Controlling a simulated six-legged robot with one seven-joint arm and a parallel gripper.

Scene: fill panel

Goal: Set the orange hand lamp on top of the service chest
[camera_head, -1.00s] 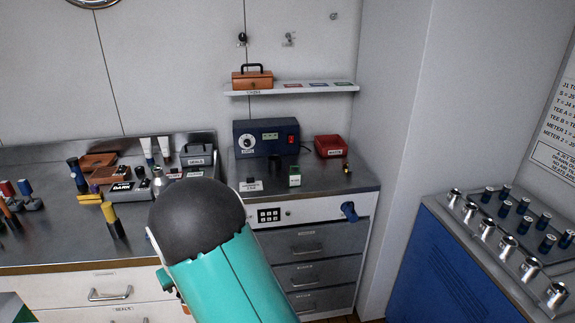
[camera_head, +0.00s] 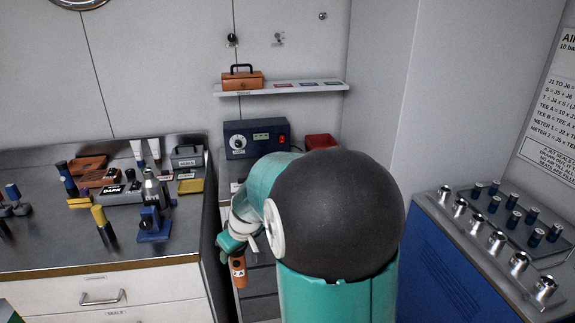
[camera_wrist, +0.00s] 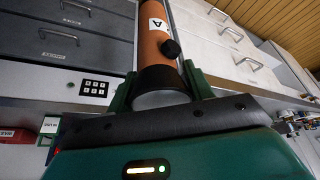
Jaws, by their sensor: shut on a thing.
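My gripper (camera_head: 234,245) is shut on an orange hand lamp (camera_head: 238,272), which hangs downward in front of the grey drawers in the head view. In the wrist view the orange lamp body (camera_wrist: 152,44), with a white label marked A and a dark knob, lies between the green fingers of my gripper (camera_wrist: 158,92). A grey drawer unit (camera_head: 258,308), with a blue instrument on its top, stands behind my arm. My arm hides most of its top and front. I cannot read a label that names it the service chest.
The blue instrument (camera_head: 256,137) and a red box (camera_head: 320,141) occupy the drawer unit's back. The left workbench (camera_head: 60,240) holds tools and a blue vise (camera_head: 153,224). A blue cabinet (camera_head: 440,265) at right carries rows of metal fittings. A shelf (camera_head: 285,88) hangs above.

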